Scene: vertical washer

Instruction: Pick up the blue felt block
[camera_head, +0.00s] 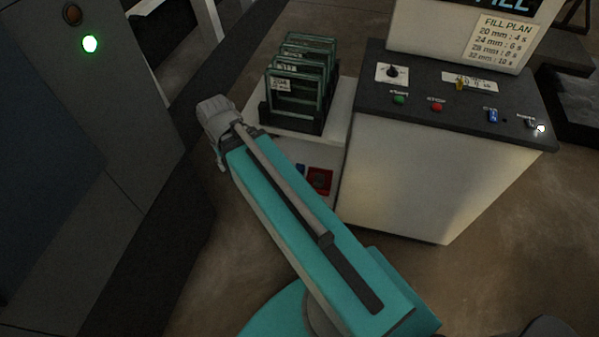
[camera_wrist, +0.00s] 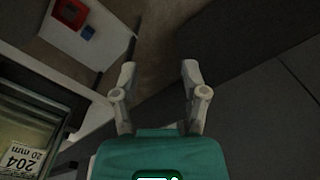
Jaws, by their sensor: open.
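A small blue block (camera_head: 300,170), likely the blue felt block, lies beside a red square tray (camera_head: 319,181) on the lower white surface of the stand, partly behind my arm. In the wrist view the blue block (camera_wrist: 88,33) and red tray (camera_wrist: 70,12) show at the upper left, outside my finger gap. My gripper (camera_wrist: 158,72) is open, with nothing between its two fingers. In the head view my arm's end is left of the stand, and the fingers cannot be made out.
A dark rack of several framed glass panes (camera_head: 300,85) stands on the stand's white top (camera_head: 338,115). A labelled pane (camera_wrist: 20,155) is close at the wrist view's lower left. A control console (camera_head: 420,180) stands right; a dark machine (camera_head: 70,130) stands left.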

